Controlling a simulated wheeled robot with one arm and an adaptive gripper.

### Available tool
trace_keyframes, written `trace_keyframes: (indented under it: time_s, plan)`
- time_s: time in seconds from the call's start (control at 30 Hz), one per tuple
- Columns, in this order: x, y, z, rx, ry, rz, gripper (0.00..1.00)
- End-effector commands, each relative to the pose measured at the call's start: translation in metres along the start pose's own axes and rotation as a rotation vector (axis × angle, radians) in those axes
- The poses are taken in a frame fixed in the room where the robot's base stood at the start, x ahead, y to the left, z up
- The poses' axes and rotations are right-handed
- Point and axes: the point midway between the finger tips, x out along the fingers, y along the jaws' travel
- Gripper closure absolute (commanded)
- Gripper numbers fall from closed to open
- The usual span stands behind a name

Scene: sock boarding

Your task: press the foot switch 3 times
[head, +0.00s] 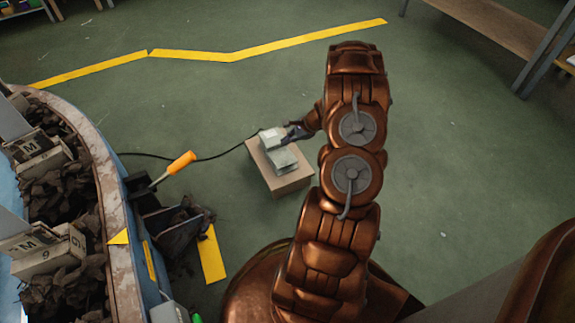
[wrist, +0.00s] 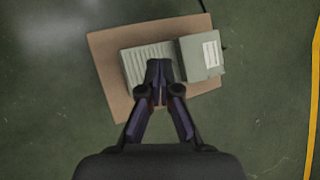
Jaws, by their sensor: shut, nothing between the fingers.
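The foot switch (head: 281,157) is a pale grey-green unit with a ribbed pedal and a raised housing. It sits on a tan block (head: 284,182) on the floor. In the wrist view the ribbed pedal (wrist: 146,63) is on the left and the housing (wrist: 201,57) with a white label is on the right. My gripper (wrist: 159,66) is shut and empty, its tips over the pedal near the housing. I cannot tell whether the tips touch the pedal. In the head view my gripper (head: 290,135) is at the switch, partly hidden by my arm.
A curved bench (head: 108,190) with bins of dark socks stands at the left. An orange-handled lever (head: 180,163) juts out from it. A black cable (head: 222,155) runs along the floor to the switch. Green floor around the block is mostly clear.

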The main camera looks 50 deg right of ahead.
Motion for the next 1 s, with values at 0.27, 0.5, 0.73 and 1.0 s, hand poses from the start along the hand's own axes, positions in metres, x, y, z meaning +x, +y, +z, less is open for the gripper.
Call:
trace_keyframes:
  time_s: [0.27,0.5,0.73,1.0]
  plan:
    - [0.022,0.015,-0.014,-0.002,-0.001,0.003,1.00]
    - [0.038,0.026,-0.026,-0.002,-0.001,0.002,1.00]
    - [0.052,0.036,-0.034,-0.002,-0.002,0.002,1.00]
    - [0.060,0.042,-0.041,-0.003,-0.001,0.001,1.00]
